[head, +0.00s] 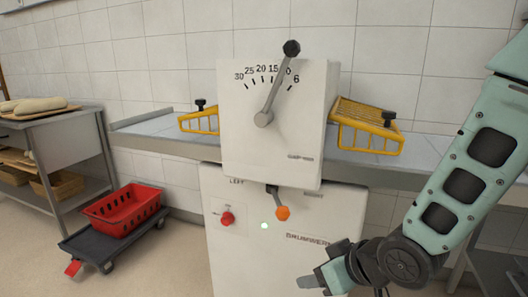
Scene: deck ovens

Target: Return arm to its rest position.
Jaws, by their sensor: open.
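My arm (462,175) comes down from the upper right of the head view and bends at a dark joint near the bottom. My gripper (308,281) is at the lower middle right, in front of the white machine's (262,232) lower body. Its jaws are open, and I see nothing between them. Part of the wrist runs off the bottom edge. The machine has a dial head (300,135) with a grey lever (277,88), whose black knob points up and right, near the low end of the scale.
Yellow guards (366,127) stand on both sides of the dial head, over a grey belt table (150,129). The machine has a red knob (227,218) and an orange knob (283,213). A red crate (122,209) on a dark dolly (118,239) and a dough table (67,143) stand left.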

